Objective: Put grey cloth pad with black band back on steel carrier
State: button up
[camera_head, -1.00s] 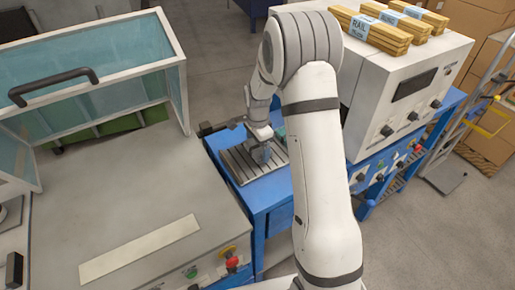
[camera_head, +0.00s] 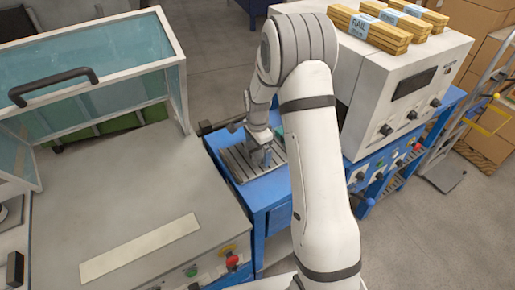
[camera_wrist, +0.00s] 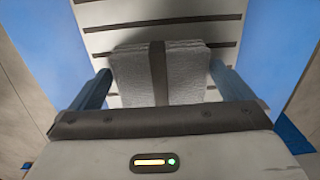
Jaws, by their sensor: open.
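The grey cloth pad (camera_wrist: 188,75) with its black band (camera_wrist: 158,72) is in the wrist view, over a light metal plate with dark slots (camera_wrist: 110,14). This plate appears to be the steel carrier, though I cannot be sure. It also shows in the head view (camera_head: 234,163), on a blue bench. My gripper (camera_wrist: 160,88) is open, with one blue finger on each side of the pad. I cannot tell whether the fingers touch it. In the head view my gripper (camera_head: 264,153) is low over the slotted plate, and the pad cannot be made out there.
A white control box (camera_head: 400,95) with wooden bundles (camera_head: 385,32) on top stands right of the plate. A grey worktop (camera_head: 120,190) with a glazed guard (camera_head: 95,75) is at the left. My arm hides part of the blue bench (camera_head: 280,190).

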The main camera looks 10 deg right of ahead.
aim_at(257, 148)
notch_tip(257, 148, up, 12)
jog(key=b, duration=0.2)
jog(key=s+r+n+t, duration=0.1)
jog(key=s+r+n, duration=0.5)
jog(key=s+r, duration=0.45)
jog(key=s+n+t, duration=0.2)
jog(key=s+n, duration=0.6)
jog(key=s, duration=1)
jog(key=shift+s+f, duration=0.2)
jog(key=shift+f, duration=0.15)
jog(key=shift+d, duration=0.1)
jog(key=shift+c, duration=0.3)
